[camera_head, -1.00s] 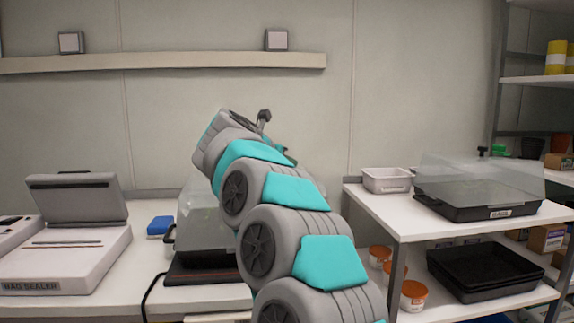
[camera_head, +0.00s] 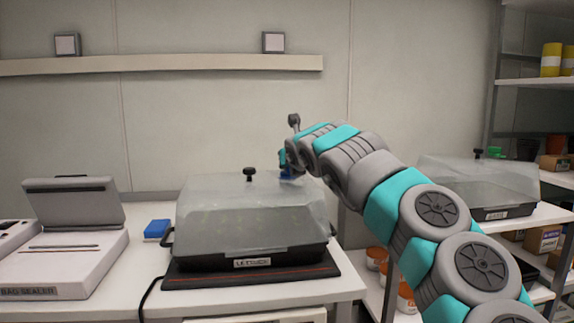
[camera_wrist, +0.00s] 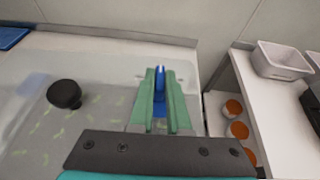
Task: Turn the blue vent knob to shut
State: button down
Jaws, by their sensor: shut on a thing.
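The blue vent knob (camera_wrist: 159,84) shows in the wrist view as a thin upright blue fin between my two green fingers. My gripper (camera_wrist: 160,92) is shut on it, with a finger against each side. In the head view the blue knob (camera_head: 290,174) is a small patch at the top right of the clear lid (camera_head: 235,205), mostly hidden by my gripper (camera_head: 285,165). The lid covers a black tray (camera_head: 225,259) labelled "LETTUCE", with green seedlings inside. Which way the vent stands cannot be told.
A black round lid handle (camera_wrist: 64,94) stands left of my gripper. The tray sits on a dark mat (camera_head: 258,279) on the white bench. A bag sealer (camera_head: 65,262) and a blue block (camera_head: 157,229) are to the left. A second covered tray (camera_head: 478,184) is on the right shelf.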

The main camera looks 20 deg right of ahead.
jog(key=shift+d+n+y, duration=0.15)
jog(key=shift+n+y, duration=0.85)
jog(key=shift+y, duration=0.2)
jog(key=shift+n+y, duration=0.3)
jog(key=c, duration=0.9)
grip_release()
jog(key=shift+o, duration=0.2)
jog(key=shift+b+v, duration=0.55)
jog(key=shift+v, duration=3.4)
jog(key=shift+f, duration=0.1)
jog(key=shift+c, duration=0.3)
